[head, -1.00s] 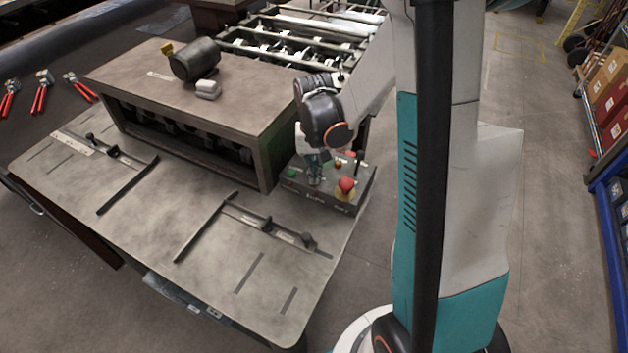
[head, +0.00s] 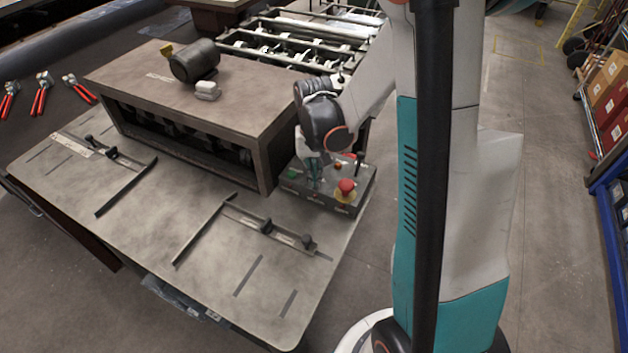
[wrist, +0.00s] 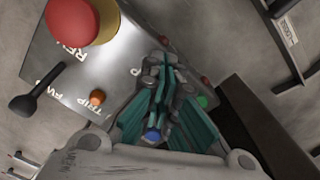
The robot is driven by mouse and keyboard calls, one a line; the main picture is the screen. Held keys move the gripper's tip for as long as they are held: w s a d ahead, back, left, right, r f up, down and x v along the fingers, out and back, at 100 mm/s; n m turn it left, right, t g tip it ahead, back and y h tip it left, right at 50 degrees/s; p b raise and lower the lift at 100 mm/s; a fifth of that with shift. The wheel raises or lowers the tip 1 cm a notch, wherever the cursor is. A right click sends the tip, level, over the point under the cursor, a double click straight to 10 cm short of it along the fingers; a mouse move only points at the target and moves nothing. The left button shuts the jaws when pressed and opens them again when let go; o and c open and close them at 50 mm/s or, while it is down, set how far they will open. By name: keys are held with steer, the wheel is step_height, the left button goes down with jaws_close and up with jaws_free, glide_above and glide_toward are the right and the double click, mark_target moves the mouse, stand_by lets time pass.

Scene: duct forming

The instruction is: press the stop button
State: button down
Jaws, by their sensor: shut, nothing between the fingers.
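The grey control box (head: 325,200) stands at the table's right corner. A printed "P" shows beside the fingers. Whatever lies under the fingertips is hidden, and contact cannot be told.
A large machine housing (head: 190,100) with a motor (head: 195,61) on top stands behind the box. A black lever (wrist: 35,88) rises from the panel. Sliding guides (head: 265,227) lie on the table (head: 190,215).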

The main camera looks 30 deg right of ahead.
steer(key=shift+r+p, duration=1.95)
steer(key=shift+r, duration=1.3)
steer(key=shift+s+a+r, duration=0.1)
steer(key=shift+a+r, duration=0.05)
steer(key=shift+r, duration=0.05)
steer(key=s+a+r+n+t+b, duration=0.2)
steer(key=s+a+r+t+b, duration=0.1)
steer(key=s+a+b, duration=0.2)
steer(key=s+a+r+n+t+b, duration=0.3)
steer(key=s+a+t+b, duration=0.1)
steer(key=s, duration=0.5)
steer(key=shift+a+r+b, duration=0.4)
steer(key=shift+a+b, duration=0.1)
steer(key=shift+s, duration=0.1)
